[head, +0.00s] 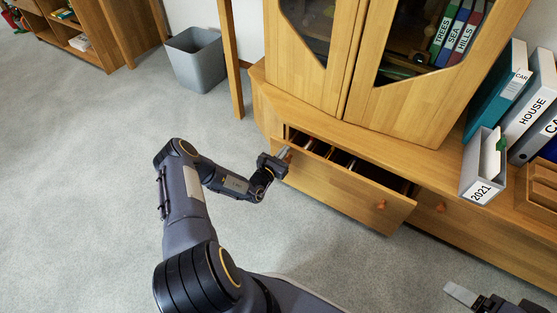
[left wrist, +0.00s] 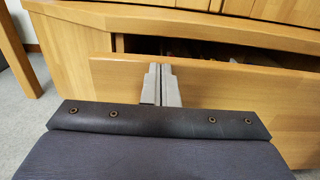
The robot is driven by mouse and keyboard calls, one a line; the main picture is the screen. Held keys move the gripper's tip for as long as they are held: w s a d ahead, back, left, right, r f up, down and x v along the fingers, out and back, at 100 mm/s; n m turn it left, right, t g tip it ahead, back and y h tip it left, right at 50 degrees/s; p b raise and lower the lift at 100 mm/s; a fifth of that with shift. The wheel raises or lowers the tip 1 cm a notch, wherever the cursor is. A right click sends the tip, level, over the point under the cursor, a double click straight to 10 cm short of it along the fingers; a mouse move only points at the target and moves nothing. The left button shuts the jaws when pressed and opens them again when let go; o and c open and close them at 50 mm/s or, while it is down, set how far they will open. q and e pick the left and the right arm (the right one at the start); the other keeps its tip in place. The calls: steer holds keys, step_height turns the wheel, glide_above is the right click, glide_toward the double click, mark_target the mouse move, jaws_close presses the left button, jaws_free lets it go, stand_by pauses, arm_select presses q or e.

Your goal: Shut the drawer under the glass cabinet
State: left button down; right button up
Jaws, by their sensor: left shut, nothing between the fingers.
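The wooden drawer (head: 335,190) under the glass cabinet (head: 400,75) is pulled out, with dark gaps and some items visible inside. Its front panel (left wrist: 215,88) also shows in the left wrist view. My left gripper (head: 284,154) is shut and empty at the left end of the drawer front. In the left wrist view its closed fingertips (left wrist: 160,70) are at the panel's upper edge; I cannot tell whether they touch it. A round orange knob (head: 381,204) sits on the right part of the drawer front. My right gripper (head: 462,295) shows only partly at the bottom right.
A second drawer with a knob (head: 440,208) is to the right. Binders (head: 525,100) and a white file box (head: 483,170) stand on the ledge. A grey bin (head: 197,60) stands at the back. Carpet (head: 90,190) is clear at left.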

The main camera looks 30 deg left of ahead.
mark_target(290, 144)
arm_select(q)
steer(key=shift+w+d+b, duration=0.1)
steer(key=shift+w+b, duration=0.75)
steer(key=shift+w, duration=2.2)
